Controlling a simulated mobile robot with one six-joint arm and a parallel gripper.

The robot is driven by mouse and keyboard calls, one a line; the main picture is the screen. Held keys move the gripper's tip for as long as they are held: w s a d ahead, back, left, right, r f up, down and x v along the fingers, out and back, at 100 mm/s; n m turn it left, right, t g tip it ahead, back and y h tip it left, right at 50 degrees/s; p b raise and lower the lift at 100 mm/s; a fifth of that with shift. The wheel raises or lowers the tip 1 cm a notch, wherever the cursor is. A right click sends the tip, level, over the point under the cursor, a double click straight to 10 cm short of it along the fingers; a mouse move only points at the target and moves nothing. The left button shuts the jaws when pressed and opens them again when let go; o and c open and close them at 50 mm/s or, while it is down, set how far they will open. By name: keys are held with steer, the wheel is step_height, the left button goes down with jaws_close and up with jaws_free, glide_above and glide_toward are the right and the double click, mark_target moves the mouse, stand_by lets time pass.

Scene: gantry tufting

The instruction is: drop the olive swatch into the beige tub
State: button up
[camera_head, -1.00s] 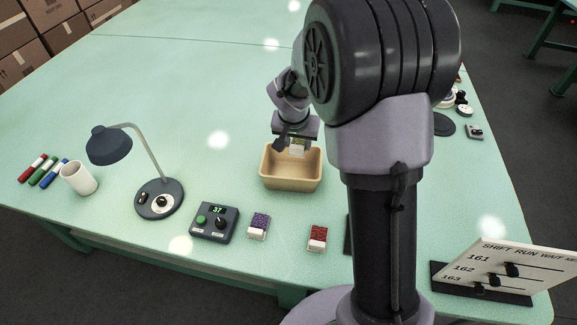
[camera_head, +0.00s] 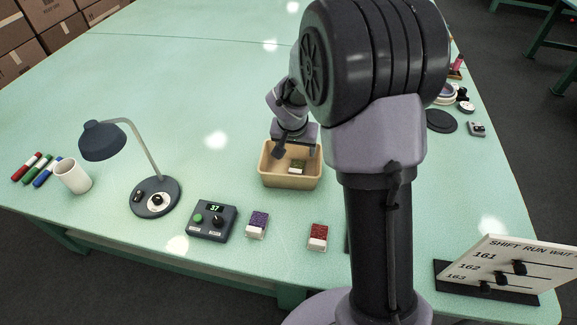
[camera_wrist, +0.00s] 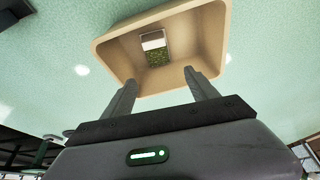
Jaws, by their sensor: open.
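The beige tub (camera_head: 270,178) stands on the green table near the middle of the head view. The olive swatch (camera_head: 297,166), with a pale band at one end, lies inside the tub. In the wrist view the olive swatch (camera_wrist: 155,55) rests on the floor of the tub (camera_wrist: 207,33). My gripper (camera_wrist: 163,85) is open and empty, its two fingers apart at the tub's near rim in that view. In the head view the fingertips are partly hidden at the back of the tub.
A purple swatch (camera_head: 257,222) and a red swatch (camera_head: 318,235) lie in front of the tub. A control box (camera_head: 212,220), a desk lamp (camera_head: 103,140) and a white cup (camera_head: 73,177) stand to the left. A sign board (camera_head: 515,265) is at right.

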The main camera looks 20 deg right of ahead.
steer(key=p+v, duration=0.5)
steer(key=v, duration=1.2)
steer(key=shift+p, duration=0.35)
steer(key=shift+s, duration=0.15)
